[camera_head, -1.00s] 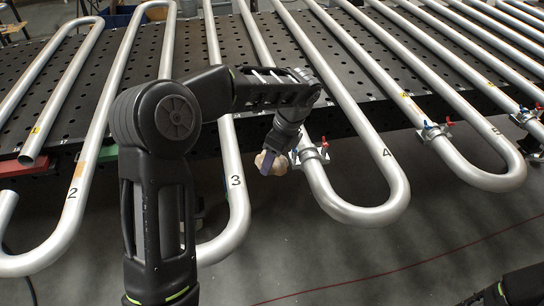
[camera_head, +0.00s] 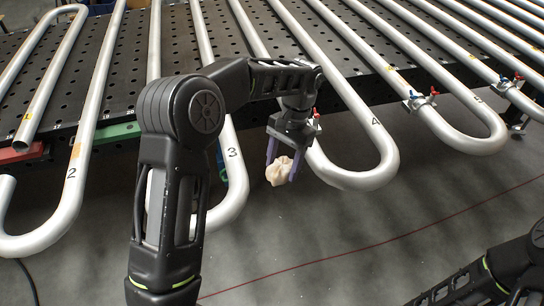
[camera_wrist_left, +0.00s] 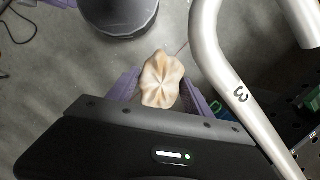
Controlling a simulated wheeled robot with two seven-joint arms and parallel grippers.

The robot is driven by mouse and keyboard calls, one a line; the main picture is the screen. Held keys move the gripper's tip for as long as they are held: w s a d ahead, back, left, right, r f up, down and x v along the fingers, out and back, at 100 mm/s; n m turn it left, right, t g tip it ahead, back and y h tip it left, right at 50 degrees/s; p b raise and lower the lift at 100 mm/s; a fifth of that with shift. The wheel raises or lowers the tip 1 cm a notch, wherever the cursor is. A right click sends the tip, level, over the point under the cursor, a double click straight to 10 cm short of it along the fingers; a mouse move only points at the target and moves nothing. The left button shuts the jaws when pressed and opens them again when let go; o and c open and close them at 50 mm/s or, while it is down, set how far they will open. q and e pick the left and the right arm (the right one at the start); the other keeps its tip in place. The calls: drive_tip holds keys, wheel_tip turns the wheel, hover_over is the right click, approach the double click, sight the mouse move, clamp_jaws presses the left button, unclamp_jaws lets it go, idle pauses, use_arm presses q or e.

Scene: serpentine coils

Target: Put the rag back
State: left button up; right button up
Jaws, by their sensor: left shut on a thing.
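My left gripper (camera_head: 282,158) hangs above the grey floor between the bends of coils 3 and 4. Its purple fingers are shut on a crumpled cream rag (camera_head: 279,172). The rag also shows in the left wrist view (camera_wrist_left: 162,80), bunched between the two fingers and clear of the tubes. My right arm enters at the lower right of the head view, with its gripper out of view.
Silver coil 3 (camera_head: 233,187) lies left of the gripper and coil 4 (camera_head: 385,160) lies right. Both stick out over the edge of a black perforated table (camera_head: 128,85). A green block (camera_head: 119,131) sits at the table's edge. A thin red cable (camera_head: 330,259) crosses the open floor.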

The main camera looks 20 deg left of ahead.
use_arm(q)
drive_tip(key=s+d+f+n+h+b, duration=0.1)
drive_tip(key=s+d+f+n, duration=0.1)
drive_tip(key=d+n, duration=0.2)
drive_tip(key=s+d+f+n+h+b, duration=0.1)
drive_tip(key=d+n, duration=0.4)
drive_tip(key=d, duration=0.5)
drive_tip(key=shift+s+f+b, duration=0.55)
drive_tip(key=shift+f+b, duration=0.05)
drive_tip(key=shift+f, duration=0.15)
